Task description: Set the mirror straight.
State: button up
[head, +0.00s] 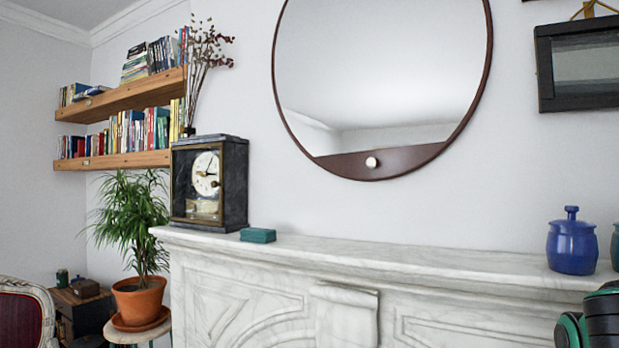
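The round mirror (385,70) hangs on the white wall above the mantel, its top cut off by the picture edge. It has a thin dark brown rim and a brown panel across the bottom with a small pale knob (372,162). The panel's upper edge is higher at its right end than at its left, while the mantel slopes down to the right in the picture. The mirror looks tilted. A black and green part of my arm shows at the lower right corner. My gripper is not in view, and nothing touches the mirror.
The marble mantel (400,258) holds a dark clock (207,183), a small green box (258,235) and a blue lidded jar (572,242). A dark frame (584,65) hangs at right. The mantel's middle is clear. Shelves and a potted plant (138,299) stand left.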

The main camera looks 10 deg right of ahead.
aim_at(368, 90)
jog(key=u, duration=1.2)
jog(key=k, duration=1.35)
jog(key=z, duration=0.55)
jog(key=i, duration=1)
jog(key=u, duration=0.05)
